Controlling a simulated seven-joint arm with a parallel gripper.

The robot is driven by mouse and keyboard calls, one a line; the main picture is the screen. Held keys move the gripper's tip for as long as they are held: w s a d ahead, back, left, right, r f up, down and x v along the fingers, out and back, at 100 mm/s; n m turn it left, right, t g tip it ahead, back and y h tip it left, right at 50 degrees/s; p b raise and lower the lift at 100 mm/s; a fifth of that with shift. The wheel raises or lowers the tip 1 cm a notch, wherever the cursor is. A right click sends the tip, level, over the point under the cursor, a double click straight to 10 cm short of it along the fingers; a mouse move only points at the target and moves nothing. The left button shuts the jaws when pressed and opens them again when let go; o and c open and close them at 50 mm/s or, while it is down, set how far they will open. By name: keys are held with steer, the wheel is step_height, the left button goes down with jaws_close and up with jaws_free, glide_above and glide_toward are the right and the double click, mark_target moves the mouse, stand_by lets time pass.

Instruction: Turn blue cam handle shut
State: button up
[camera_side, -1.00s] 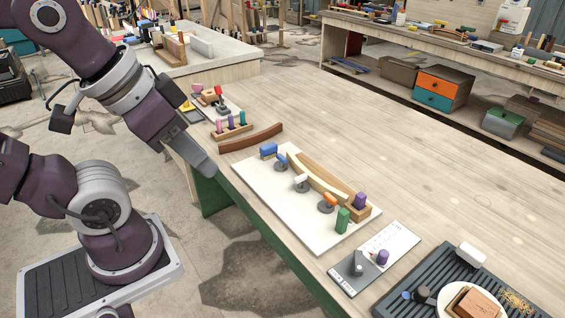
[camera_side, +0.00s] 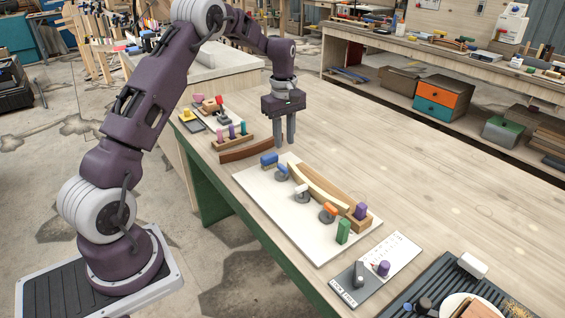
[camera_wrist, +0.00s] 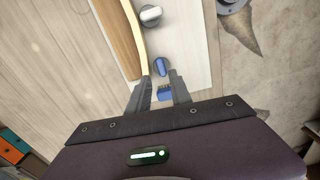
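The blue cam handle (camera_side: 282,172) sits on its grey round base on the white board (camera_side: 285,215), beside the curved wooden stringer (camera_side: 315,182). It also shows in the wrist view (camera_wrist: 161,66), just beyond my fingertips. A blue block (camera_side: 268,159) stands at the board's far end and shows between my fingers in the wrist view (camera_wrist: 165,93). My gripper (camera_side: 284,143) points down above that end of the board. Its fingers (camera_wrist: 160,76) are apart with nothing held between them, and it appears clear of the handle.
A white cam (camera_side: 302,192) and an orange cam (camera_side: 328,210) line the stringer's near side. A brown curved strip (camera_side: 252,149) lies behind the board. The tabletop right of it is clear.

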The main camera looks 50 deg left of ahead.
mark_target(283, 166)
steer(key=shift+n, duration=0.4)
steer(key=f, duration=0.3)
steer(key=a+f, duration=0.1)
steer(key=f, duration=0.5)
steer(key=shift+w+a+f, duration=0.15)
steer(key=shift+w+f, duration=0.05)
steer(key=shift+f, duration=0.1)
steer(key=shift+c, duration=0.4)
jaws_close()
